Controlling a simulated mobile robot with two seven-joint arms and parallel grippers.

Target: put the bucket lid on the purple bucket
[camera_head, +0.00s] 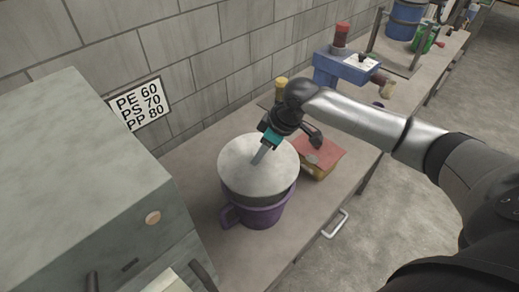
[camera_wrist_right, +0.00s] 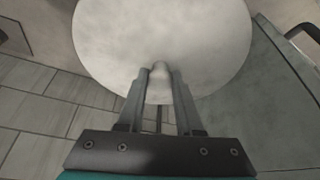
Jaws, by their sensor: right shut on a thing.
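The purple bucket (camera_head: 262,214) stands upright on the workbench, with its handle on the left side. The round pale grey bucket lid (camera_head: 240,172) is over the bucket's top and hides its opening. I cannot tell whether the lid is fully seated or slightly above the rim. My right gripper (camera_head: 260,157) reaches down from the upper right and is shut on the lid's knob. In the right wrist view, the fingers (camera_wrist_right: 159,80) close around the small knob (camera_wrist_right: 160,70) on the lid (camera_wrist_right: 170,32). My left gripper is not in view.
A large grey metal cabinet (camera_head: 80,170) stands close on the left. A red-topped box (camera_head: 320,155) lies right of the bucket. A blue machine (camera_head: 345,68) stands farther back. A block wall (camera_head: 170,55) runs behind. The bench (camera_head: 300,230) is clear in front.

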